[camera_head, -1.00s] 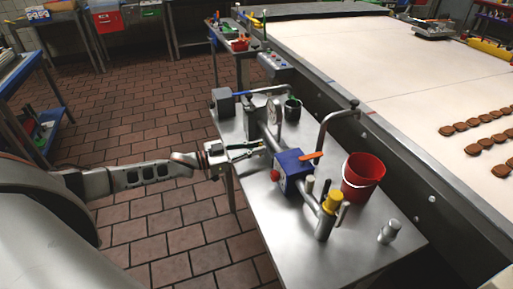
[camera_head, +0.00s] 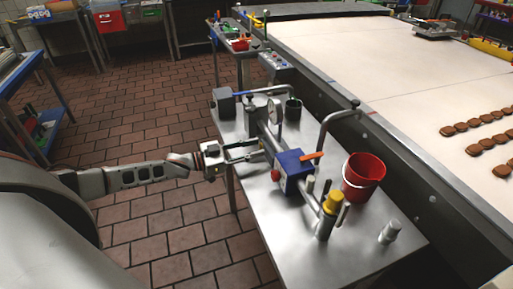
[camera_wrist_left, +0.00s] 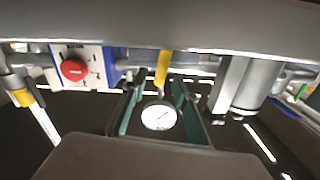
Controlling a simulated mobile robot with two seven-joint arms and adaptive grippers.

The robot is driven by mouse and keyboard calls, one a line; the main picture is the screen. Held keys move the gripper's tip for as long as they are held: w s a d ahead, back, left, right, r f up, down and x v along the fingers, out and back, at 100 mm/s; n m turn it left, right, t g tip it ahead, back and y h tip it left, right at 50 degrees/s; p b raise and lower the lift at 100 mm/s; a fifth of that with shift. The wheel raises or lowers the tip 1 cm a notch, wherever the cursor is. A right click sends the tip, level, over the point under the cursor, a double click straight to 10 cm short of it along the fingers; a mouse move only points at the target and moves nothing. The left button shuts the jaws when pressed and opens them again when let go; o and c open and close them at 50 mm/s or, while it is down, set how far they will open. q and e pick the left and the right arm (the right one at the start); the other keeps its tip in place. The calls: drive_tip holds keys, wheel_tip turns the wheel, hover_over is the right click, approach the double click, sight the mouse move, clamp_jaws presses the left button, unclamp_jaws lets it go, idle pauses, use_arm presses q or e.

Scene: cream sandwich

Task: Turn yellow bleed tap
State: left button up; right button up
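The yellow bleed tap (camera_wrist_left: 163,67) shows in the left wrist view as a short yellow lever hanging from the pipe, just above a round white gauge. I cannot make it out in the head view, where the gripper and pipe crowd that spot. My left gripper (camera_head: 260,149) reaches over the steel table beside the pipe. Its two green-sided fingers are apart in the left wrist view (camera_wrist_left: 160,100). The tap and gauge appear in line with the gap between them, with no clear contact. My right gripper is not in view.
A blue box (camera_head: 293,172) with a red knob and orange lever sits on the pipe. A yellow-capped post (camera_head: 332,203), red bucket (camera_head: 362,178) and dark cup (camera_head: 293,109) stand nearby on the steel table (camera_head: 285,240). A white conveyor (camera_head: 400,75) lies behind.

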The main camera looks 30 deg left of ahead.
use_arm(q)
drive_tip(key=v, duration=1)
drive_tip(key=shift+s+a, duration=0.2)
drive_tip(key=shift+s, duration=0.05)
